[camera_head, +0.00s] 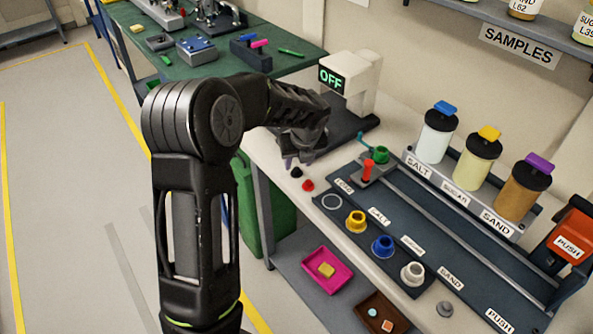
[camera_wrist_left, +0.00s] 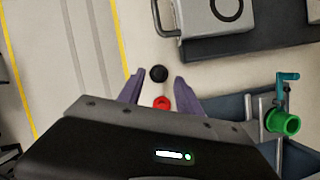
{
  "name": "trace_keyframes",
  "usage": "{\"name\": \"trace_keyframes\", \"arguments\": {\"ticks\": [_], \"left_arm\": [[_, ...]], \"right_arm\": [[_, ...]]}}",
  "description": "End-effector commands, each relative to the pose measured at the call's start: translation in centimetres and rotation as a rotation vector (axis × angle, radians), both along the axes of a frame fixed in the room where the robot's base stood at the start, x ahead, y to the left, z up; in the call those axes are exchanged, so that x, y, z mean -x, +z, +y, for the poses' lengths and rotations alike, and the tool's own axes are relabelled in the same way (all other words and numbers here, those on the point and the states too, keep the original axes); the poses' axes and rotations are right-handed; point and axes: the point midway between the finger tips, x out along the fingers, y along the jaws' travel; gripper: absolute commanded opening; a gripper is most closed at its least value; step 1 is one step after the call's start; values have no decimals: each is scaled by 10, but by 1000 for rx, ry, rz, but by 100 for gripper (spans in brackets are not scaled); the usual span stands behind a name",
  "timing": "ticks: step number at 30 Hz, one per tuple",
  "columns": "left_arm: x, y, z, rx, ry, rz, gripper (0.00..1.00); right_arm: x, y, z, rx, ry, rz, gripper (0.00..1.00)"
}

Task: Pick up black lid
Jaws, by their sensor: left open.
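A small round black lid (camera_head: 296,172) lies on the pale bench near its left edge, just beyond a small red lid (camera_head: 307,185). In the left wrist view the black lid (camera_wrist_left: 158,73) is ahead of the fingertips, roughly midway between them, and the red lid (camera_wrist_left: 161,103) is nearer, between the fingers. My left gripper (camera_head: 298,161) is above the bench beside the black lid, its purple fingers apart and empty; it also shows in the left wrist view (camera_wrist_left: 157,84). Neither lid is visibly touched. My right gripper is out of view.
A white device reading OFF (camera_head: 352,78) stands behind the gripper. To the right are a dark labelled tray (camera_head: 390,215) with coloured cups, a green cup (camera_head: 381,154), and jars of salt (camera_head: 435,137), sugar and sand. A pink tray (camera_head: 318,282) sits on the lower shelf.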

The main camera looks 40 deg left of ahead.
Motion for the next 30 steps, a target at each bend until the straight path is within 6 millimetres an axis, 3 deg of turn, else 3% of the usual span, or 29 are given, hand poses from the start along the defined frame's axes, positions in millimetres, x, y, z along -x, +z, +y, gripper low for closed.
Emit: {"name": "trace_keyframes", "arguments": {"ticks": [8, 26, 30], "left_arm": [[-7, -31, 9, 0, 0, 1, 41], [-7, -31, 9, 1, 0, -1, 41], [-7, -31, 9, 1, 0, -1, 30]], "right_arm": [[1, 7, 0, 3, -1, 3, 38], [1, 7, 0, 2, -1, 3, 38], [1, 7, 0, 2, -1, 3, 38]]}}
